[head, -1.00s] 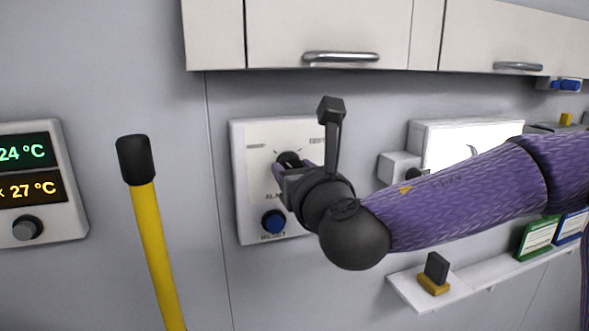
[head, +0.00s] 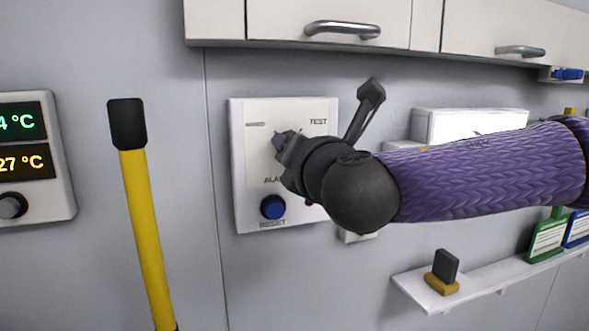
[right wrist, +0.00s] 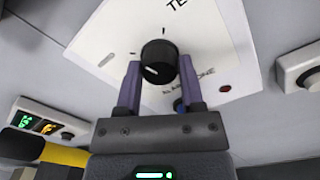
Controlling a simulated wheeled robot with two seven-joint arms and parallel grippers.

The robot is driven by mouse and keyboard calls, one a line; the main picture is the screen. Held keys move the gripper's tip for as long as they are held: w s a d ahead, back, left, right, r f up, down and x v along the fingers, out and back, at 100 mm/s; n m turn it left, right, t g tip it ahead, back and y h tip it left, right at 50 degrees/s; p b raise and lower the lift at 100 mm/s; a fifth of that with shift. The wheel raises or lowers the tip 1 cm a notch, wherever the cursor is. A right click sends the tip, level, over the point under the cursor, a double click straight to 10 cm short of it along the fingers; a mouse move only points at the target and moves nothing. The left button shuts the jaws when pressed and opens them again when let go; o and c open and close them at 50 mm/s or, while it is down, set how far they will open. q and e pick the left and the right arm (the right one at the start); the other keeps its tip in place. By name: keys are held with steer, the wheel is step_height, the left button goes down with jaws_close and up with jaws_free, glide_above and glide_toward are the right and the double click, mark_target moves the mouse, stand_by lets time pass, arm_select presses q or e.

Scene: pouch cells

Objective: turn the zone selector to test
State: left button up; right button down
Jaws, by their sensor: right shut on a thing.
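The zone selector is a round black knob (right wrist: 160,52) on a white wall panel (head: 250,190). My right gripper (right wrist: 159,70) is shut on it, one purple finger on each side. A white pointer line shows on the knob face, towards the lower left in the right wrist view. The word TEST (head: 318,121) is printed at the panel's upper right, and part of it shows at the top of the right wrist view. In the head view my right gripper (head: 283,144) hides the knob. My left gripper is not in view.
A blue RESET button (head: 272,207) sits below the knob, and a small red light (right wrist: 225,88) is beside the lettering. A yellow pole (head: 146,220) with a black top stands left. Cabinets (head: 330,20) hang above. A shelf (head: 415,290) with a black-and-yellow item is lower right.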

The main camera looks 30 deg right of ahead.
steer(key=m+b, duration=0.7)
steer(key=m, duration=0.4)
steer(key=shift+m, duration=0.3)
steer(key=shift+r, duration=0.1)
stand_by(0.4)
steer(key=shift+c, duration=1)
jaws_free()
steer(key=b+v, duration=0.1)
steer(key=v, duration=0.9)
steer(key=shift+b, duration=0.35)
